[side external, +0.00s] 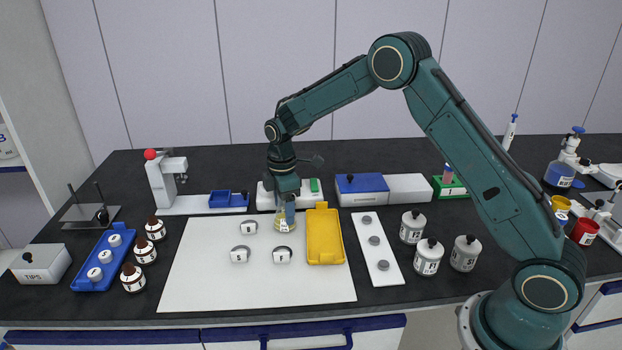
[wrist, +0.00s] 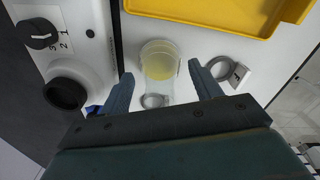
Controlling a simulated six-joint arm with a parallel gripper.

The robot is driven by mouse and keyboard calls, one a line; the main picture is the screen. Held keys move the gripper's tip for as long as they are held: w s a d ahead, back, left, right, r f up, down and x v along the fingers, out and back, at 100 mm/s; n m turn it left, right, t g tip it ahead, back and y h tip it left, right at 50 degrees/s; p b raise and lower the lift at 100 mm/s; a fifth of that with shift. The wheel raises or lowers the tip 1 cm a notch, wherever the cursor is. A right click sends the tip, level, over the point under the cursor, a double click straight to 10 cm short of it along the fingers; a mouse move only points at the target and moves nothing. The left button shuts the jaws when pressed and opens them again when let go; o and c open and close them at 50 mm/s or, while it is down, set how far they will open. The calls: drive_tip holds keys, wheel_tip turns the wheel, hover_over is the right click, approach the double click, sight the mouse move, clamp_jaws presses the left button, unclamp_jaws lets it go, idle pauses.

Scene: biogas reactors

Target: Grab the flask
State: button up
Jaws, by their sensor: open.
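The flask (wrist: 159,66) is clear with pale yellow liquid in it. In the wrist view it lies between and just beyond the two fingertips of my gripper (wrist: 160,75). In the side view the flask (side external: 285,222) stands at the back of the white board, directly below my gripper (side external: 285,210). My gripper points down and is open, with a finger on each side of the flask and space between. The upper part of the flask is partly hidden by the fingers in the side view.
A yellow tray (side external: 325,240) stands close to the flask's right. A white device (side external: 265,197) with a knob is just behind. The board's front is clear.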

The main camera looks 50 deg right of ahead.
drive_tip(key=c, duration=1.1)
drive_tip(key=shift+r, duration=0.15)
wheel_tip(320, 180, up, 20)
drive_tip(key=shift+f, duration=0.1)
idle(0.5)
